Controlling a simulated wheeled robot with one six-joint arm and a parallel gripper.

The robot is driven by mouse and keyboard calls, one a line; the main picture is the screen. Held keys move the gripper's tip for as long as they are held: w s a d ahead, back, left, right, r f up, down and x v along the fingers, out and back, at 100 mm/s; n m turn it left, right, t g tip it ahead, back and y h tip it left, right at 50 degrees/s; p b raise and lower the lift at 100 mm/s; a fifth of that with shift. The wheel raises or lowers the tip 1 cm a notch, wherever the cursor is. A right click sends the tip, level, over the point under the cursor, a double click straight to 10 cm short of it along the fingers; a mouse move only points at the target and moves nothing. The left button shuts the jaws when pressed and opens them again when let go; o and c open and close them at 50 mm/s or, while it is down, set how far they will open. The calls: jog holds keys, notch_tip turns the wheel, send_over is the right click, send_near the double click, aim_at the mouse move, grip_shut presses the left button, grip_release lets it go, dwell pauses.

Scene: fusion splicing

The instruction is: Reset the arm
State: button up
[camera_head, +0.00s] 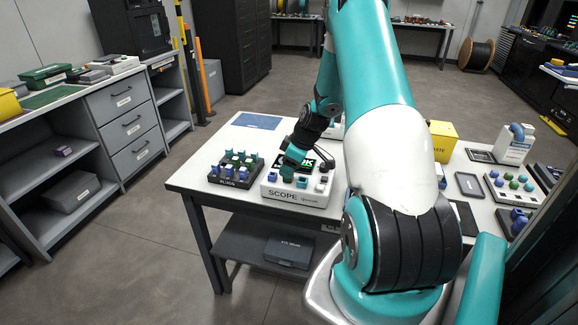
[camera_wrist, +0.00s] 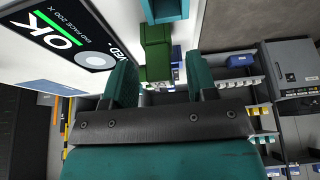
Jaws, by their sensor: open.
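My arm reaches from the right over the white table in the head view. My gripper (camera_head: 292,160) is low over the white scope box (camera_head: 296,197), close to its screen and the coloured plugs on its front. In the wrist view my gripper (camera_wrist: 161,70) is open, its two green fingers apart. A green block (camera_wrist: 155,52) shows between and beyond the fingertips, with a teal piece (camera_wrist: 166,10) above it in the picture. I cannot tell whether the fingers touch the green block. The scope's screen (camera_wrist: 62,38) reads OK.
A dark tray of plugs (camera_head: 232,180) stands left of the scope. A blue mat (camera_head: 257,121) lies at the far left of the table. A yellow bin (camera_head: 442,142), a small grey tray (camera_head: 468,185) and another plug holder (camera_head: 512,190) are on the right.

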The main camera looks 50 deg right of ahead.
jog(key=shift+r, duration=0.15)
jog(key=shift+r+p, duration=2.1)
jog(key=shift+r, duration=0.85)
jog(key=a+r+y, duration=0.1)
jog(key=a+r, duration=0.4)
jog(key=a, duration=0.3)
jog(key=a+r+n+g, duration=0.1)
jog(key=a+r, duration=0.3)
jog(key=a, duration=0.4)
jog(key=a+r+y, duration=0.1)
jog(key=a+r, duration=0.4)
jog(key=a, duration=0.3)
jog(key=s+a+r+g, duration=0.1)
jog(key=s+a+r, duration=0.1)
jog(key=s+a, duration=0.4)
jog(key=s+a+r+n+g, duration=0.1)
jog(key=s+a+r, duration=0.2)
jog(key=s+a, duration=0.2)
jog(key=s+a+r+g, duration=0.1)
jog(key=s+a+r, duration=0.1)
jog(key=s+a, duration=0.4)
jog(key=s, duration=0.3)
jog(key=shift+s+a+r, duration=0.15)
jog(key=shift+a+r, duration=0.15)
jog(key=shift+a, duration=0.05)
